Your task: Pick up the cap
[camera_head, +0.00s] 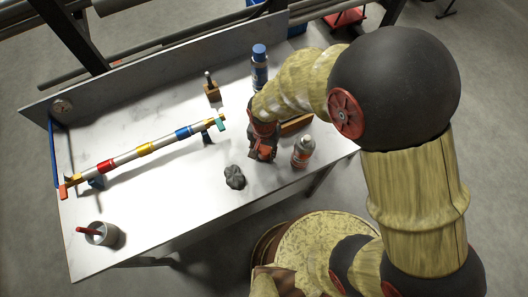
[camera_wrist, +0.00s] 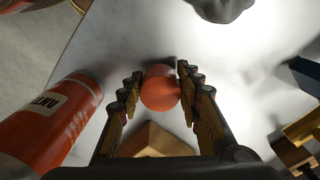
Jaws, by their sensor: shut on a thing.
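The cap (camera_wrist: 160,88) is a rounded orange-red piece in the middle of the wrist view. My gripper (camera_wrist: 156,92) has a finger on each side of it and is shut on it. In the head view my gripper (camera_head: 262,153) points down over the white bench, right of its middle. A small orange-red patch shows at its tip there, but the fingers hide most of the cap. I cannot tell whether the cap touches the bench.
An orange can (camera_head: 303,152) stands close right of my gripper; it also fills the wrist view's left (camera_wrist: 52,122). A grey lump (camera_head: 234,177) lies nearby. A wooden block (camera_head: 296,124), a blue can (camera_head: 260,68) and a striped rod (camera_head: 145,149) are around.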

